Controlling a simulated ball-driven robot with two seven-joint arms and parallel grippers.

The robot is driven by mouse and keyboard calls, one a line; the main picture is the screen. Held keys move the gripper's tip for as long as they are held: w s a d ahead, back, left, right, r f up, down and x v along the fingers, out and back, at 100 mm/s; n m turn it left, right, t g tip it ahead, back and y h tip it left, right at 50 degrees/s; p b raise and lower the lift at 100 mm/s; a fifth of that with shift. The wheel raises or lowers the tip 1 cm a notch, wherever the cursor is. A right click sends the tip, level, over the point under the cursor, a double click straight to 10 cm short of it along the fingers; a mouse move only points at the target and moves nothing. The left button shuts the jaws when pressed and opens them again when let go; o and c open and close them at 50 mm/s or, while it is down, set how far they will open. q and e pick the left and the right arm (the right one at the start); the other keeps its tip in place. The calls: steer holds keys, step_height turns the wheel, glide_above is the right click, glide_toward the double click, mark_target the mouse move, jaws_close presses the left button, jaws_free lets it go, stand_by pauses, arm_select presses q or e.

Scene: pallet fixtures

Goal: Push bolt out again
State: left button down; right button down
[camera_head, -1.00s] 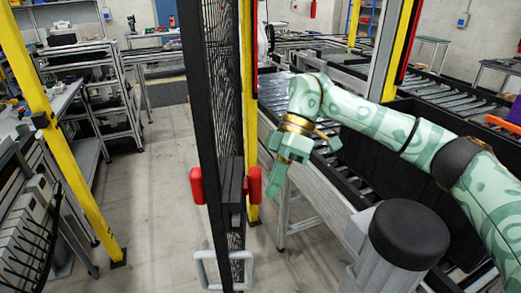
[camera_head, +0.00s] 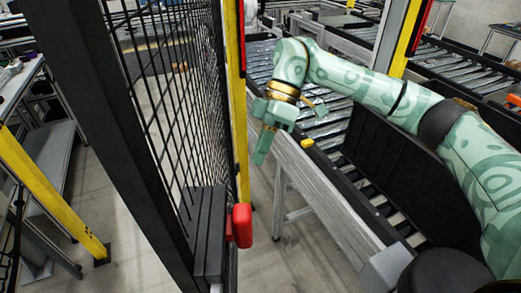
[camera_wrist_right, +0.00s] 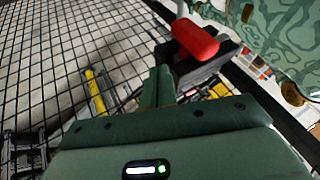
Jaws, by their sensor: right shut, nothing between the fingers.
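The bolt's red handle (camera_head: 241,226) sticks out on the right side of its black housing (camera_head: 205,235), which is fixed to the edge of the mesh door. The red handle also shows in the right wrist view (camera_wrist_right: 195,38), at the top above the black housing (camera_wrist_right: 203,66). My right gripper (camera_head: 262,152) is shut and empty, pointing down. In the head view it is above and right of the handle, with a gap in the picture. In the wrist view its shut fingers (camera_wrist_right: 158,88) are left of and below the handle; contact cannot be told. My left gripper is not in view.
The black-framed mesh door (camera_head: 165,100) stands close on the left, beside a yellow post (camera_head: 238,110). A roller conveyor (camera_head: 325,205) lies under my right arm. A second yellow post (camera_head: 45,190) stands at the far left. Bare floor shows between.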

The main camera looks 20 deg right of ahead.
mark_target(251, 218)
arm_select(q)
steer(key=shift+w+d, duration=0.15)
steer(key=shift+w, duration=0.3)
arm_select(e)
steer(key=s+a+f, duration=0.4)
steer(key=s+f, duration=0.2)
steer(key=shift+a, duration=0.4)
